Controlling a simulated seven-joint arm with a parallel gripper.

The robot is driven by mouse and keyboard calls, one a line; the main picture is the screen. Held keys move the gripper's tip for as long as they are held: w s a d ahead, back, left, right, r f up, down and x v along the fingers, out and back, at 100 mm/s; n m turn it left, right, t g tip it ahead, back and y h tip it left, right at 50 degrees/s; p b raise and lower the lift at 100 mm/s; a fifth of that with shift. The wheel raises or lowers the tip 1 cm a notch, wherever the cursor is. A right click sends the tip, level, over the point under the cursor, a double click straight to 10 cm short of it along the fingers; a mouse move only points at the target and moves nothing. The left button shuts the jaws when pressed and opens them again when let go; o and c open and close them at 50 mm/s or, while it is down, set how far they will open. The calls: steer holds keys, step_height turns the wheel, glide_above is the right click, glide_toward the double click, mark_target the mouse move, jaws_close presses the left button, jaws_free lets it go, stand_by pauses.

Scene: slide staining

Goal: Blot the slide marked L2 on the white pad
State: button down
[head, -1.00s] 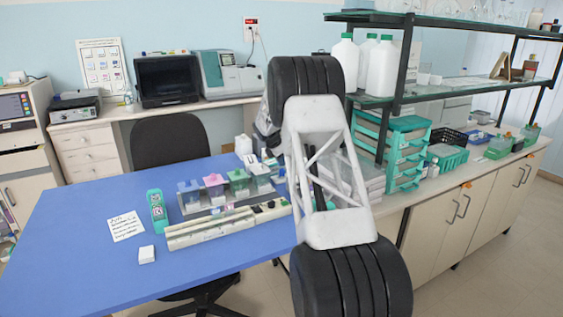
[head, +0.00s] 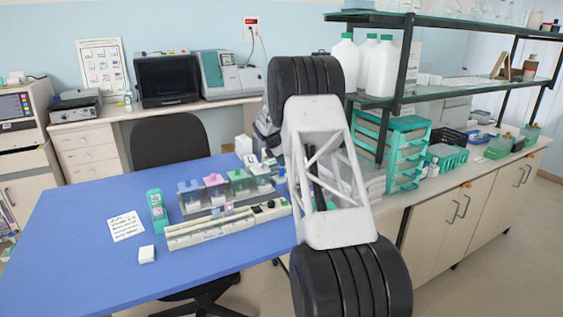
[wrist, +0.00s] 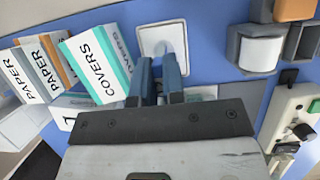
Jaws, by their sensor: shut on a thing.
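My gripper (wrist: 157,64) shows in the wrist view with its two blue-grey fingers close together, shut on a thin thing, likely a slide. That thing is barely visible between the fingers, and no L2 mark can be read. Just beyond the fingertips lies a white square pad (wrist: 148,30) on the blue table, with a pale rounded patch on it. I cannot tell whether the held thing touches the pad. In the head view my own arm hides the gripper and its load.
A COVERS box (wrist: 95,66) and PAPER boxes (wrist: 44,68) stand left of the fingers in the wrist view. A knobbed device (wrist: 298,128) is at right. In the head view, several coloured jars (head: 215,185) stand in a rack. The blue table's left front (head: 85,275) is clear.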

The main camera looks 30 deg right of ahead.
steer(key=shift+f, duration=0.15)
steer(key=shift+r, duration=3.15)
